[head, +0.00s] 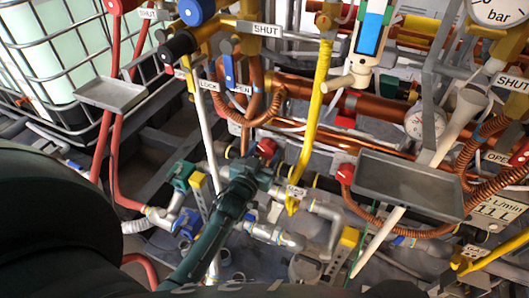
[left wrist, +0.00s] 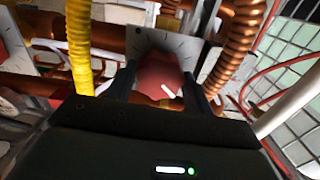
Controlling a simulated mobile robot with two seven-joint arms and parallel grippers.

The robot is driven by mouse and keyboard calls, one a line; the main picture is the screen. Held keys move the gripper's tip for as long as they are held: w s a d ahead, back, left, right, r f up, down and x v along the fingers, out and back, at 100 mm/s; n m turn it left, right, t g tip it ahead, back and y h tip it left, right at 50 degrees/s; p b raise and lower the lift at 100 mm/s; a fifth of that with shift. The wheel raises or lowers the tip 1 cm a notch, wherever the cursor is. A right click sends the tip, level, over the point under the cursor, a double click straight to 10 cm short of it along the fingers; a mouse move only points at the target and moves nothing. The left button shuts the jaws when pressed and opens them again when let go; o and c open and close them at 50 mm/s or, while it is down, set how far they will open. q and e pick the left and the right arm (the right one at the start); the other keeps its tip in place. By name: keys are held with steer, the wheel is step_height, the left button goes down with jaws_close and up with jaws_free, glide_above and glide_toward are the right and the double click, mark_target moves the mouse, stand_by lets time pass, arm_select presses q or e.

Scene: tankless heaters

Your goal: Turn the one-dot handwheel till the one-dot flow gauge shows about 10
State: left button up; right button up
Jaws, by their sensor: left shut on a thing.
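A red handwheel (left wrist: 160,76) with a white pointer mark sits in front of a grey plate (left wrist: 146,38) with tick marks in the left wrist view. My left gripper (left wrist: 161,85) is shut on it, one finger on each side. In the head view the red handwheel (head: 267,147) shows just beyond my left gripper (head: 253,172). I cannot make out its dots. A sign reading L/min (head: 497,211) is at the right edge, its number partly cut off. A small round dial (head: 425,123) is at the right; its reading is too small to tell. My right gripper is not in view.
A yellow pipe (head: 318,105) runs down just right of my left gripper. Coiled copper hoses (head: 262,105) lie behind it. A grey tray (head: 408,186) juts out at the right, and a smaller one (head: 110,94) at the left. A caged tank (head: 62,60) stands far left.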

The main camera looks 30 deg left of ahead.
arm_select(q)
steer(key=n+p, duration=0.2)
steer(key=n, duration=0.1)
steer(key=shift+r, duration=0.1)
steer(key=n+p, duration=0.1)
steer(key=n, duration=0.6)
steer(key=shift+n, duration=1.1)
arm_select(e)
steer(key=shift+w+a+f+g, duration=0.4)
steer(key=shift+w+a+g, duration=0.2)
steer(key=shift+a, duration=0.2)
arm_select(q)
steer(key=shift+n, duration=0.3)
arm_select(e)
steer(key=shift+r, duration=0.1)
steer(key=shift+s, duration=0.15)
arm_select(q)
steer(key=o, duration=0.7)
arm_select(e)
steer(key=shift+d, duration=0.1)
